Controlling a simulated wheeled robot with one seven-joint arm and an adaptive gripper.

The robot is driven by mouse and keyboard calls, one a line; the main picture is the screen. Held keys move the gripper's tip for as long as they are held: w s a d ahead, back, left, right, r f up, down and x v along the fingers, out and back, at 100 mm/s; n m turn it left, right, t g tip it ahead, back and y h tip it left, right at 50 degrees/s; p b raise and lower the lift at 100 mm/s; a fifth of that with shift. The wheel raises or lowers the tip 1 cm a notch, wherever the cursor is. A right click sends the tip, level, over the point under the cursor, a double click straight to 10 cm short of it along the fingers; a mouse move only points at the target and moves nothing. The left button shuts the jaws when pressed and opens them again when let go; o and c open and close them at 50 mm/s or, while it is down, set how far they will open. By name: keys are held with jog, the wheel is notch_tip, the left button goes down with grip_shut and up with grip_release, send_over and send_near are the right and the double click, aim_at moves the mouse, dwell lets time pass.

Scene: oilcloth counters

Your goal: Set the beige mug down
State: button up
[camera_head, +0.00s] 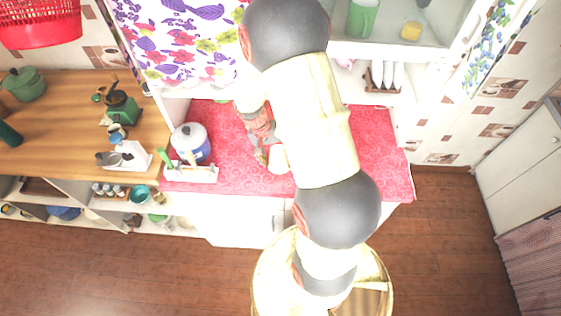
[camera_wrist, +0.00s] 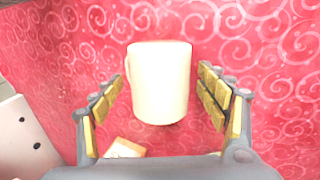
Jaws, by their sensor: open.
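The beige mug (camera_wrist: 160,85) shows in the wrist view between the two fingers of my open gripper (camera_wrist: 165,95). Gaps show between the mug and both fingers. Its handle is on the left side, by the left finger. The mug appears to be on the red swirl-patterned oilcloth, though its base is hard to judge from this angle. In the head view a beige shape (camera_head: 278,160), likely the mug, shows on the red counter (camera_head: 385,165) beside my gripper (camera_head: 262,156). My arm hides part of that area.
A pot (camera_head: 190,143) and a white utensil holder (camera_head: 190,174) stand left on the red counter. In the wrist view a small tan-topped block (camera_wrist: 125,148) lies near the left finger, and a white box (camera_wrist: 25,140) is at the left edge. The counter's right part is clear.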

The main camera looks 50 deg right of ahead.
jog(key=shift+c, duration=0.6)
jog(key=c, duration=1.5)
jog(key=shift+r, duration=0.15)
jog(key=shift+r, duration=0.65)
jog(key=s+r, duration=0.3)
jog(key=s, duration=0.1)
jog(key=s+r, duration=0.4)
jog(key=s, duration=0.1)
jog(key=s+r+p, duration=0.1)
jog(key=s+r, duration=0.3)
jog(key=s, duration=0.1)
jog(key=shift+a+r, duration=0.25)
jog(key=shift+a, duration=0.1)
